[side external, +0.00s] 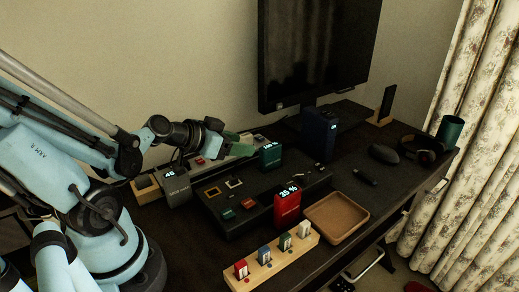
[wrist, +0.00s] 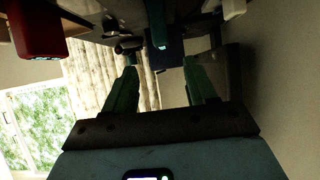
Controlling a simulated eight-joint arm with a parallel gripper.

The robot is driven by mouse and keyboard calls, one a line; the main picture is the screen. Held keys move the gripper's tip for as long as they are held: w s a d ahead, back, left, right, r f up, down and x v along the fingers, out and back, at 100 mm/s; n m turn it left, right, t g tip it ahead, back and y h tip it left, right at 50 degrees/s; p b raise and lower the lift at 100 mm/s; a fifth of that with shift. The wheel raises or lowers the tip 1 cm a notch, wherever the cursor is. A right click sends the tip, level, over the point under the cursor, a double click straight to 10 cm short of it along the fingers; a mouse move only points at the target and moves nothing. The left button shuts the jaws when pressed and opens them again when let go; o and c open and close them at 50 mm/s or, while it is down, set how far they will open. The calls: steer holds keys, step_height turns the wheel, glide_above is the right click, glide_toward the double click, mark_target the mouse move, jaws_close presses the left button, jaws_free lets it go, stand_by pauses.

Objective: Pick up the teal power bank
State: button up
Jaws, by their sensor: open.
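The teal power bank (side external: 270,155) stands upright on the dark raised organizer in the side view, its lit display facing the camera. In the wrist view, which looks upside down, a narrow teal shape (wrist: 158,24), apparently the same power bank, shows at the top between the fingers. My gripper (side external: 242,146) is just left of the power bank in the side view. In the wrist view its green fingers (wrist: 160,68) are spread with nothing between their tips. The side view does not clearly show the gap between fingers and power bank.
A red power bank (side external: 287,204), a grey one (side external: 175,186) and a navy one (side external: 318,136) stand nearby. The dark organizer (side external: 232,222) holds small items. A tan tray (side external: 309,217) and a wooden card block (side external: 262,270) sit in front. A monitor (side external: 315,50) rises behind.

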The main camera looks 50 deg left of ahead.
mark_target(268, 146)
steer(key=shift+x, duration=3.2)
steer(key=shift+r+x, duration=0.1)
steer(key=shift+x, duration=0.8)
steer(key=shift+r+x, duration=0.15)
steer(key=shift+x, duration=1.7)
steer(key=shift+a, duration=0.15)
jaws_close()
